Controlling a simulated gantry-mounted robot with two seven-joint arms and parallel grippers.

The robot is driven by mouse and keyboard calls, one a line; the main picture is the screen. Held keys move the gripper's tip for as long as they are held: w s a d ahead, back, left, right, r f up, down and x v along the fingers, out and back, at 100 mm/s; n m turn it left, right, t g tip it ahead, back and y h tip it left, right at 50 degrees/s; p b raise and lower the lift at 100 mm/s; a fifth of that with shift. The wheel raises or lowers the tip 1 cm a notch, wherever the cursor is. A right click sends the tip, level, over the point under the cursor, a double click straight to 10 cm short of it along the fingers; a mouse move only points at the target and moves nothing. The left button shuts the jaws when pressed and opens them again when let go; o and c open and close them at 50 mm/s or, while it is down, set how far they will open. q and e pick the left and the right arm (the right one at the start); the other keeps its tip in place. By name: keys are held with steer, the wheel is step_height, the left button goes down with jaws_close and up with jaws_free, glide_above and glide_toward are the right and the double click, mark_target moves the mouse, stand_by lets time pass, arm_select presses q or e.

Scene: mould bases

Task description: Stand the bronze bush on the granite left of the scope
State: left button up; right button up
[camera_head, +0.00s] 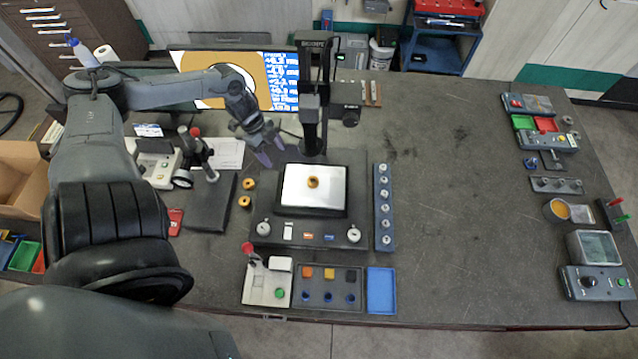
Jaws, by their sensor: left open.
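A small bronze bush (313,183) is on the bright white stage plate (330,199) of the scope (312,100). Two more bronze-coloured rings (248,184) lie on the dark granite-like top (440,180), left of the scope's base. My left gripper (270,157) is open and empty, pointing down to the left of the scope column, up and left of the bush and apart from it. My right gripper is not in view.
A black pad (211,203) and a small white instrument (158,164) lie left of the rings. A bar of knobs (383,207) stands right of the scope. Trays (330,288) line the front.

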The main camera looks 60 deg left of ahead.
arm_select(q)
steer(key=b, duration=0.2)
glide_toward(310, 179)
step_height(310, 179, down, 3)
steer(key=shift+f, duration=0.1)
steer(key=shift+w+d, duration=0.45)
steer(key=shift+d, duration=0.3)
steer(key=shift+x, duration=2.55)
jaws_close()
